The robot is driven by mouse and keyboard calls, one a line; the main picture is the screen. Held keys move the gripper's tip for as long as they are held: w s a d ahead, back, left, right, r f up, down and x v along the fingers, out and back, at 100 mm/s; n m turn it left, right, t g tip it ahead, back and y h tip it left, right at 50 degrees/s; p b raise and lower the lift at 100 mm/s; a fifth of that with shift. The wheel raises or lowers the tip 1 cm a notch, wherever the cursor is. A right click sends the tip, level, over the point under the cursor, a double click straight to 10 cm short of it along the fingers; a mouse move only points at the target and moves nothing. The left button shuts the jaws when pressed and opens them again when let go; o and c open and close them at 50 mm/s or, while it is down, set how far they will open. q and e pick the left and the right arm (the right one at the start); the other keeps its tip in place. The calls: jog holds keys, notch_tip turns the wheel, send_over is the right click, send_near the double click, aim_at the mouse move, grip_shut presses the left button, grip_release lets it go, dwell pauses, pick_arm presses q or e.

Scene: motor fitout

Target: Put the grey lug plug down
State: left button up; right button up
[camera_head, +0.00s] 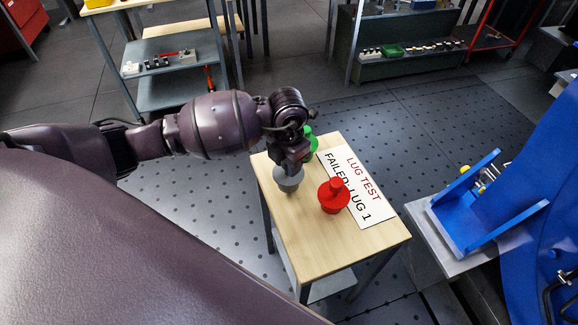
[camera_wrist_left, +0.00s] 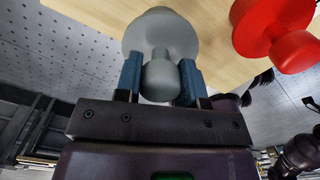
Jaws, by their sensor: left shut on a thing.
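The grey lug plug (camera_head: 288,181) is at the left side of the small wooden table (camera_head: 310,240) in the head view. My left gripper (camera_head: 294,162) comes down on it from above. In the left wrist view the gripper (camera_wrist_left: 160,85) is shut on the knob of the grey lug plug (camera_wrist_left: 160,35), a blue-grey finger on each side. The plug's wide disc is close to the tabletop; I cannot tell whether it touches. My right gripper is not clearly in view.
A red plug (camera_head: 334,196) stands to the right on the table, beside a white sign (camera_head: 357,185) reading "LUG TEST FAILED: LUG 1". A green plug (camera_head: 310,140) is partly hidden behind my left gripper. The table's front part is clear. A blue bracket (camera_head: 465,215) stands further right.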

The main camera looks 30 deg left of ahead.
pick_arm(q)
jog(key=shift+f, duration=0.9)
jog(key=o, duration=1)
pick_arm(e)
jog(key=shift+w+a+r, duration=0.1)
jog(key=shift+w+r, duration=0.05)
jog(key=shift+w, duration=0.15)
